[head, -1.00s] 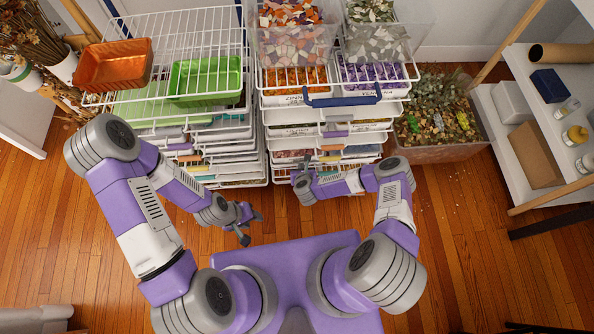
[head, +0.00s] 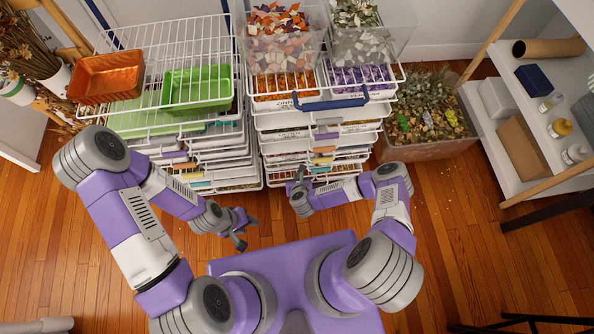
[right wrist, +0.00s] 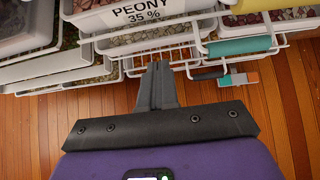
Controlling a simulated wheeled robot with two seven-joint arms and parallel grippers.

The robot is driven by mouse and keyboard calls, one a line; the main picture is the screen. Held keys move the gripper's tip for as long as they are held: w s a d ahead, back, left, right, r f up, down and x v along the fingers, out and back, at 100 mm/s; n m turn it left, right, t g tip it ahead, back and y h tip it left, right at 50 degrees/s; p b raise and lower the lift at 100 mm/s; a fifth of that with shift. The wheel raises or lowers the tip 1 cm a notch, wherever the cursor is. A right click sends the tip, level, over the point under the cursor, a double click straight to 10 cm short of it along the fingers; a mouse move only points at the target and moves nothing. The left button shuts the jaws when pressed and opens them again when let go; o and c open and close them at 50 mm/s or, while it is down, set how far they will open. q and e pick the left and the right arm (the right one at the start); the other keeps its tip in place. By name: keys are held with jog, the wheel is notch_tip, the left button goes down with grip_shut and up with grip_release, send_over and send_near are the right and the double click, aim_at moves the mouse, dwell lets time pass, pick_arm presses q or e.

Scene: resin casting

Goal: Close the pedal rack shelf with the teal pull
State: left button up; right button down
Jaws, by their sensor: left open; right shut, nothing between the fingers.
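The right-hand wire rack (head: 262,122) holds a stack of shelves with coloured pulls on their front edges. In the right wrist view a teal pull (right wrist: 240,46) is on a white wire shelf front, right of my fingers and apart from them. My right gripper (head: 297,174) is shut and empty, low in front of the right-hand rack. It also shows in the right wrist view (right wrist: 159,84), pointing toward the shelf fronts below a bin labelled PEONY 35 %. My left gripper (head: 248,231) is open and empty above the floor, away from the racks.
A left-hand wire rack (head: 155,50) carries an orange tray (head: 105,80) and a green tray (head: 197,92). A navy pull (head: 331,103) sticks out from the right-hand rack's upper shelf. A clear planter box (head: 425,148) stands right of it.

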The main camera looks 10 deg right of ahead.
jog(key=p+v, duration=0.2)
jog(key=v, duration=0.5)
jog(key=s+r+n+g+y+p, duration=0.1)
jog(key=s+r+n+g, duration=0.3)
jog(key=n, duration=1.3)
jog(key=s+r+n+g+y+p, duration=0.1)
jog(key=s+r+n+g+y, duration=0.3)
jog(key=s+r+n, duration=0.5)
jog(key=shift+a+r+n+g, duration=0.4)
jog(key=shift+r+n, duration=0.55)
jog(key=shift+n, duration=3.35)
